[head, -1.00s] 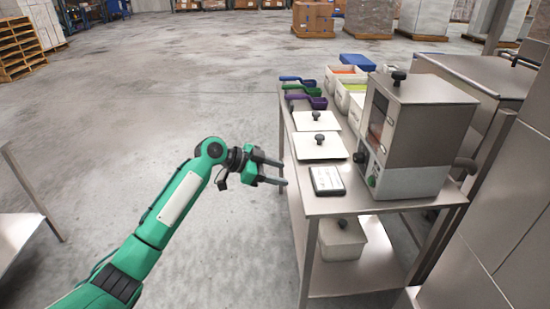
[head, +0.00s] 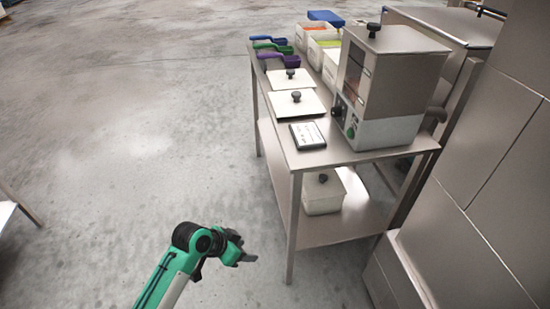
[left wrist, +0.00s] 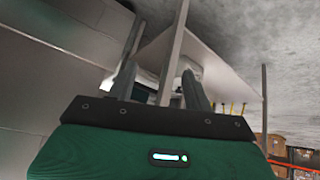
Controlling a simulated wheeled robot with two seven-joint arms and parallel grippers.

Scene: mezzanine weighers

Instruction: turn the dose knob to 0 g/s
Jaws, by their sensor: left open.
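The steel dosing machine (head: 390,75) stands on the right part of the steel table (head: 370,155). Its front panel has a dark round knob (head: 338,108) and a green round control (head: 350,133) lower down. The knob's pointer and markings are too small to read. My left gripper (head: 245,257) is open and empty, low in front of the table's near left leg, well apart from the machine. Its two spread fingers also show in the left wrist view (left wrist: 160,84). My right gripper is not in view.
On the table are a small dark-framed panel (head: 308,135), two knobbed lids (head: 297,103), coloured scoops (head: 272,45) and open bins (head: 322,42). A lidded white bin (head: 322,193) sits on the lower shelf. Grey cabinets (head: 470,210) close off the right.

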